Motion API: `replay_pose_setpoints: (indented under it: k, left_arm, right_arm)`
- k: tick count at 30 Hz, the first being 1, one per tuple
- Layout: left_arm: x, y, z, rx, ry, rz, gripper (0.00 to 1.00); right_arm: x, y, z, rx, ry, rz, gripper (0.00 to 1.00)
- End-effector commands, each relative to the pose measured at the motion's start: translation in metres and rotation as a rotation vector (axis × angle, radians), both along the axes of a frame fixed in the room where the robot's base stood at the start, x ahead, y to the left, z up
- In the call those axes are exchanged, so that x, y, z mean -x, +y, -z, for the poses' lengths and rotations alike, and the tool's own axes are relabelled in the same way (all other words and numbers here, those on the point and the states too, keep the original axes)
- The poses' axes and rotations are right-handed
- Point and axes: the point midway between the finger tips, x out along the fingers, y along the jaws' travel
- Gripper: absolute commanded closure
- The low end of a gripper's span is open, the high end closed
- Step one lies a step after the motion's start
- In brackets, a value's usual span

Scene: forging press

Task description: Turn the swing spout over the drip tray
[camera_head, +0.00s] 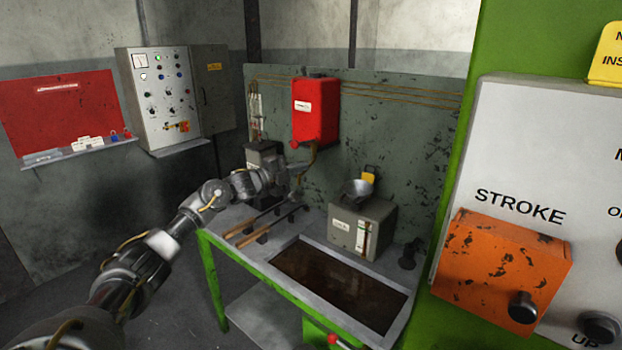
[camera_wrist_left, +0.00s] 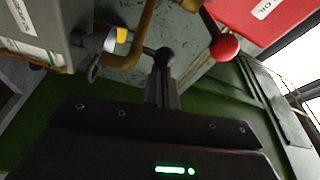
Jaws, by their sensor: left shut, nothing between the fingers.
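The swing spout (camera_head: 313,155) is a brass pipe under the red tank (camera_head: 315,110); in the wrist view it shows as a bent brass pipe (camera_wrist_left: 146,35). A dark ball knob (camera_wrist_left: 165,56) sits just beyond the fingertips; I cannot tell whether they touch it. My left gripper (camera_head: 296,172) is shut and empty beside the spout, on its left in the head view; its closed fingers show in the wrist view (camera_wrist_left: 161,82). The drip tray (camera_head: 340,288) is the dark, oily basin in the bench, in front of and below the spout. My right gripper is out of view.
A red ball lever (camera_wrist_left: 224,46) stands right of the fingers under the tank. A grey box with a metal funnel (camera_head: 357,188) stands right of the spout. Wooden-handled tongs (camera_head: 255,226) lie on the bench left of the tray. The green press (camera_head: 455,190) borders the right.

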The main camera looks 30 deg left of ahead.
Motion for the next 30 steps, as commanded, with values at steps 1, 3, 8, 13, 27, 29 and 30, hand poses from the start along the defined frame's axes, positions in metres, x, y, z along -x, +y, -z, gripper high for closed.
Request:
replay_pose_setpoints:
  k: [1, 3, 8, 13, 27, 29, 30]
  left_arm:
    - [-0.001, 0.005, 0.003, -0.001, -0.001, -0.002, 1.00]
    - [0.000, 0.012, 0.002, -0.001, -0.002, -0.001, 1.00]
    - [0.001, 0.025, 0.001, -0.001, -0.001, -0.002, 1.00]
    - [0.002, 0.035, 0.001, -0.002, 0.000, -0.003, 1.00]
    - [0.003, 0.046, -0.001, -0.002, -0.002, -0.010, 1.00]
    - [0.003, 0.046, -0.001, -0.002, -0.002, -0.011, 1.00]
    - [0.003, 0.046, -0.001, -0.002, -0.002, -0.012, 1.00]
  right_arm:
    - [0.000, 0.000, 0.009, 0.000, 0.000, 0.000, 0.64]
    - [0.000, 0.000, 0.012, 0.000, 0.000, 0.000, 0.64]
    - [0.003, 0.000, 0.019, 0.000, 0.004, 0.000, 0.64]
    - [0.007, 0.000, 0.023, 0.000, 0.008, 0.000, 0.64]
    - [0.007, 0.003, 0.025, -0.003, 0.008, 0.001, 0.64]
    - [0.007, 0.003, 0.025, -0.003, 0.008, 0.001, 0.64]
    - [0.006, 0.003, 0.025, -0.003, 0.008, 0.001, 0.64]
